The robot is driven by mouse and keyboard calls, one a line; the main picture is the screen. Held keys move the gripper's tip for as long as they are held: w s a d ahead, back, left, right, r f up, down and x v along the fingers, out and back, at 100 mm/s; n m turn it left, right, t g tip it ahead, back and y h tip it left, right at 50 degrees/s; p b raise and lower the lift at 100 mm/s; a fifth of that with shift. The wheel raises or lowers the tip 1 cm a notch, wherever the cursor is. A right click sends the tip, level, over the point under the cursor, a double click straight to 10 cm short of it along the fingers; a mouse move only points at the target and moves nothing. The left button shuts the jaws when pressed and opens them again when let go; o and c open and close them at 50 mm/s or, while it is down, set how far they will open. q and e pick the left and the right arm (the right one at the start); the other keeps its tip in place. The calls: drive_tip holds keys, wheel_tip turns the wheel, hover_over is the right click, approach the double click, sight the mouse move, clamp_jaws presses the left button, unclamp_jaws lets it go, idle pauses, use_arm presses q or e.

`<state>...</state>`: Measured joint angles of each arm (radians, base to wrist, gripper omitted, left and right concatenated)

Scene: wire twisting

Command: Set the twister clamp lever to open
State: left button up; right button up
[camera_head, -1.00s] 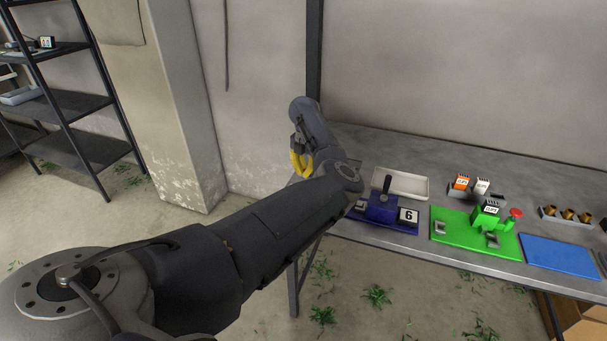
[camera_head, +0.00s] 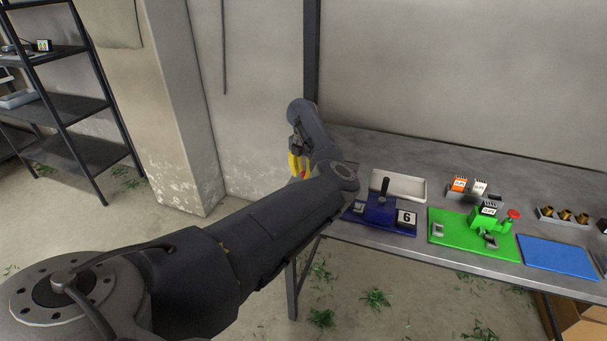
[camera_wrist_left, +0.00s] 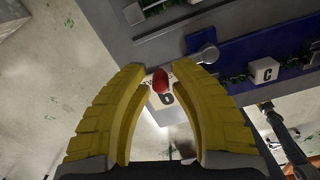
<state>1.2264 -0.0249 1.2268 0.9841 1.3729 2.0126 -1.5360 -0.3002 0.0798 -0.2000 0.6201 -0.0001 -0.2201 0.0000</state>
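My left gripper (camera_head: 299,166) shows beyond the table's left end in the head view, its yellow fingers partly hidden by my forearm. In the left wrist view the two yellow fingers (camera_wrist_left: 160,72) stand apart. A red knob-like piece (camera_wrist_left: 160,82) shows in the gap between them; I cannot tell whether they touch it. A blue fixture (camera_head: 380,210) with an upright black lever (camera_head: 384,187) stands at the table's left end; its blue edge also shows in the left wrist view (camera_wrist_left: 250,48). I cannot tell which part is the clamp lever. My right gripper is out of view.
A green fixture (camera_head: 456,231) with a red button (camera_head: 513,214) and a blue mat (camera_head: 558,255) lie farther right on the grey table (camera_head: 440,170). A white tray (camera_head: 404,184) is behind the blue fixture.

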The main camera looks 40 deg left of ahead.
sight(303, 172)
use_arm(q)
drive_tip(key=shift+o, duration=1.4)
drive_tip(key=shift+r, duration=0.1)
wheel_tip(303, 172, up, 12)
